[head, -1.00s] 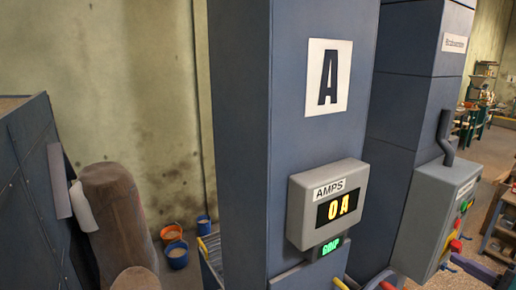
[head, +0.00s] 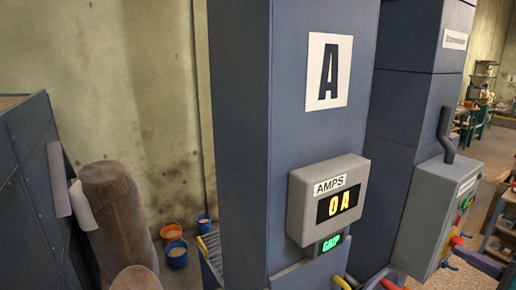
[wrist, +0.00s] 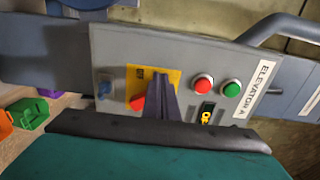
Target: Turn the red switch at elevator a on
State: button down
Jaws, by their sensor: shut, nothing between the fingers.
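The elevator A panel (wrist: 225,58) fills the middle of the wrist view, with a sideways "ELEVATOR A" label (wrist: 254,88). The red switch (wrist: 138,101) sits on a yellow plate (wrist: 135,76). My gripper (wrist: 161,82) has its dark fingers together in front of the plate, just right of the visible red part. The fingers hide part of the switch, and I cannot tell whether they touch it. In the head view, the grey control box (head: 438,215) stands at the right; its switch details are too small to read.
A red button (wrist: 203,83), a green button (wrist: 231,88) and a small yellow-black part (wrist: 207,112) lie right of the fingers. A blue toggle (wrist: 104,88) is on the left.

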jog(key=shift+r, duration=0.2)
dwell(0.3)
jog(key=shift+s+a+r, duration=0.15)
jog(key=shift+a, duration=0.1)
dwell(0.4)
jog(key=shift+s, duration=0.1)
jog(key=v, duration=0.6)
jog(key=shift+b, duration=0.35)
dwell(0.5)
